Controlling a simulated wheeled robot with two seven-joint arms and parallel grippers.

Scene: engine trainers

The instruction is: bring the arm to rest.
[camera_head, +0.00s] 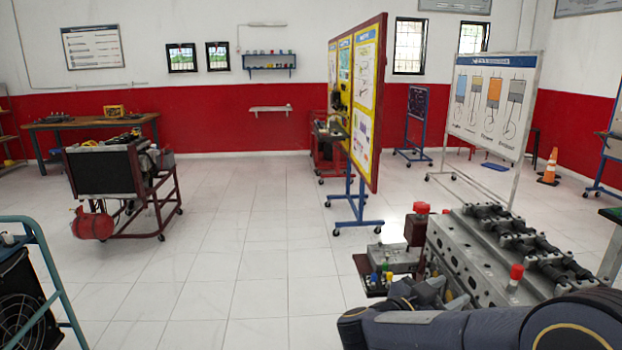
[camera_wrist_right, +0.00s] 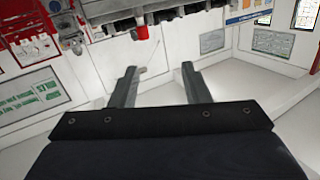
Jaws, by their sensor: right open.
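My right arm comes in from the lower right of the head view, bent in front of the engine block (camera_head: 470,262). My right gripper (camera_head: 432,292) is partly hidden behind my own arm there, close to the block's near left side. In the right wrist view, the gripper (camera_wrist_right: 158,70) has its two grey fingers apart, with only floor and wall between them. It holds nothing. The engine block (camera_wrist_right: 165,12) shows along the top edge of that view, which looks upside down. My left gripper is not in view.
A small grey part with coloured caps (camera_head: 379,277) and a red-topped post (camera_head: 416,224) stand beside the block. A yellow poster board (camera_head: 365,90) and a white poster board (camera_head: 490,105) stand behind. An engine stand (camera_head: 105,175) is at left. The middle floor is clear.

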